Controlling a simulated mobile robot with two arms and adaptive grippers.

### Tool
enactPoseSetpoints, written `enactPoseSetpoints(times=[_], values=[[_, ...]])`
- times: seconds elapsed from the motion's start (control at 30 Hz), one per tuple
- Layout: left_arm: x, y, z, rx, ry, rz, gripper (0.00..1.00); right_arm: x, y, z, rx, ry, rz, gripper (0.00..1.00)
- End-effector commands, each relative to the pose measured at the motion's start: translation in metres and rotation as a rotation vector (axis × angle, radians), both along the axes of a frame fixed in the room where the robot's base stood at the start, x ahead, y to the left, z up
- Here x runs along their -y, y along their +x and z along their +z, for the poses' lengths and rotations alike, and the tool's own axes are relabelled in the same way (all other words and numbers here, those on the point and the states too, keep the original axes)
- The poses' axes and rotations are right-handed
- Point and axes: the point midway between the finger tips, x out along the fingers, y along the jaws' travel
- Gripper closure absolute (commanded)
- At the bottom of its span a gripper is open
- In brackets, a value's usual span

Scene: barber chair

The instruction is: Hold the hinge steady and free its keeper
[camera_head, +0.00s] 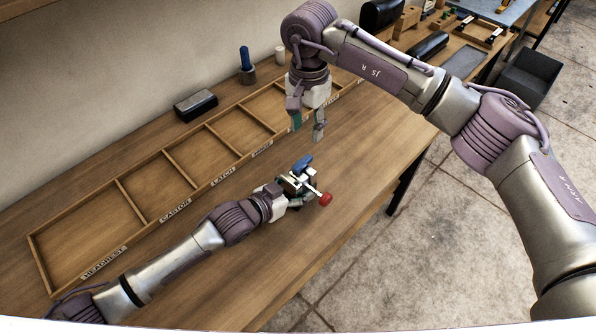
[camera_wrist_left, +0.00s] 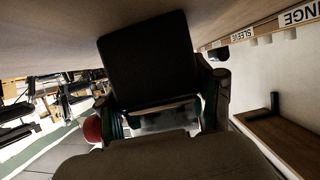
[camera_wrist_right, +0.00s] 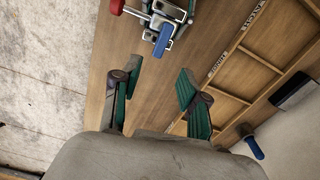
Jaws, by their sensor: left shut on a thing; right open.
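The hinge (camera_head: 294,184) is a small metal piece with a blue part (camera_head: 303,163) on top and a red knob (camera_head: 325,199) on a rod at its right. My left gripper (camera_head: 292,196) is shut on it just above the bench. In the left wrist view a dark plate (camera_wrist_left: 150,60) fills the space between the fingers, and the red knob (camera_wrist_left: 92,130) shows at the left. My right gripper (camera_head: 307,130) is open and empty, pointing down, above and apart from the hinge. In the right wrist view the hinge's metal (camera_wrist_right: 150,18) lies beyond the fingertips. I cannot tell which part is the keeper.
A labelled wooden tray (camera_head: 130,190) with empty compartments lies along the wall. Behind it are a black box (camera_head: 195,105) and a blue-handled tool (camera_head: 245,60) in a holder. The bench (camera_head: 350,190) is clear right of the hinge, up to its front edge.

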Motion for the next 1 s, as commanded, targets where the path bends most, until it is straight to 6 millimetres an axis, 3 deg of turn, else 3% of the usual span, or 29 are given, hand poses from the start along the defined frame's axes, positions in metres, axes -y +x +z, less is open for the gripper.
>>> enactPoseSetpoints(times=[0.13, 0.27, 1.0], values=[[0.0, 0.0, 0.0, -0.001, 0.001, 0.0, 0.97, 0.0, 0.0, 0.001, 0.0, 0.0, -0.124, 0.56], [0.0, 0.0, 0.0, -0.001, 0.001, 0.0, 0.97, 0.0, 0.0, 0.003, 0.001, -0.001, -0.374, 0.56], [0.0, 0.0, 0.0, -0.001, 0.001, 0.0, 0.97, 0.001, 0.001, 0.017, 0.0, 0.0, -2.204, 0.56]])
